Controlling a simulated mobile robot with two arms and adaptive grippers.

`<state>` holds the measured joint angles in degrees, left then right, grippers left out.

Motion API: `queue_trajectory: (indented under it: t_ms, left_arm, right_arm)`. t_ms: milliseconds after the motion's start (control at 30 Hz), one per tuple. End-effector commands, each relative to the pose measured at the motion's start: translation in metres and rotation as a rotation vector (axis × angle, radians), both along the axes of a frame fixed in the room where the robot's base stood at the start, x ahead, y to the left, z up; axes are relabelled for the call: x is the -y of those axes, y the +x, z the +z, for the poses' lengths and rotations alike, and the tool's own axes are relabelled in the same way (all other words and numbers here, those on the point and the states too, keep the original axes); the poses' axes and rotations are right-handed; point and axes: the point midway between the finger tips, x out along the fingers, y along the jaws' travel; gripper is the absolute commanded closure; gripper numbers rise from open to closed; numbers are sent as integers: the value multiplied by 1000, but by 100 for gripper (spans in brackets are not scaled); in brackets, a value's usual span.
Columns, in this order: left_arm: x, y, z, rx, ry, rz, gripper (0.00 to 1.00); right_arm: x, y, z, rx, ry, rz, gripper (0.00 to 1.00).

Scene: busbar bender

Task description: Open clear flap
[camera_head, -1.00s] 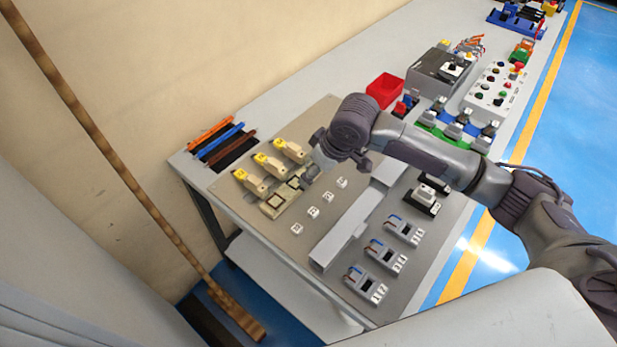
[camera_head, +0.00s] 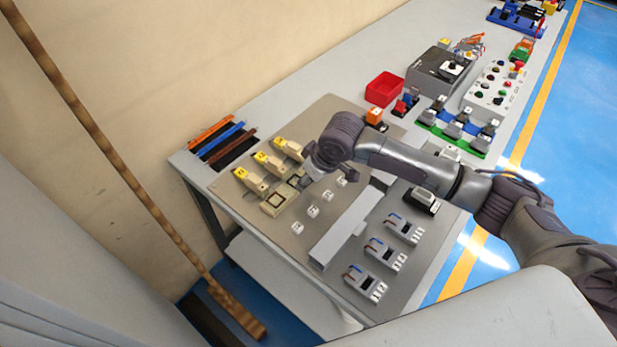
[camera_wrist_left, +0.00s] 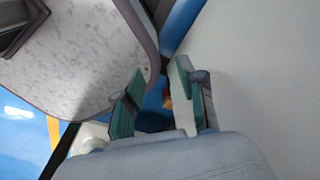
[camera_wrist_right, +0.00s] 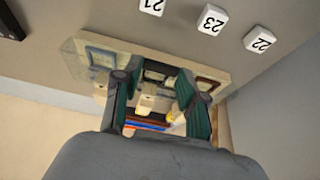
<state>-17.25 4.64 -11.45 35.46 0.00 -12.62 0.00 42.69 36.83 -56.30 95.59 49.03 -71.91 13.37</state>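A long beige base with square framed windows, partly see-through at its edge, lies on the grey mounting panel; this flap unit (camera_head: 272,204) also shows in the right wrist view (camera_wrist_right: 97,62). I cannot clearly make out the clear flap's edges or its angle. My right gripper (camera_head: 308,174) is over the unit's right end and hides part of it. In the right wrist view my right gripper (camera_wrist_right: 156,84) is open, its fingers spread in front of the middle of the unit, contact unclear. My left gripper (camera_wrist_left: 163,72) is open and empty, outside the head view.
Several yellow-tipped beige switches (camera_head: 268,164) stand behind the unit, with white numbered cubes (camera_head: 313,211) in front. A grey channel (camera_head: 340,232) and relay modules (camera_head: 385,253) lie nearer.

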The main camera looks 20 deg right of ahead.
Motion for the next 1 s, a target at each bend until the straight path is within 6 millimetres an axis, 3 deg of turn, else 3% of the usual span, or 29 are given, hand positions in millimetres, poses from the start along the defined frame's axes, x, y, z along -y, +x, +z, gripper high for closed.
queue_trajectory:
  t_ms: [33,133,467,800,1000]
  left_arm:
    - [0,0,0,0,0,0,60]
    - [0,0,0,0,0,0,60]
    - [1,0,9,0,-1,0,60]
    - [2,1,60,2,-2,1,60]
    - [2,2,76,3,-3,1,60]
  right_arm:
    - [0,0,0,0,0,0,87]
    - [0,0,0,0,0,0,100]
    - [0,1,5,-17,-11,-1,100]
    - [-5,6,24,-174,-112,-1,100]
    - [-10,12,29,-302,-197,-1,100]
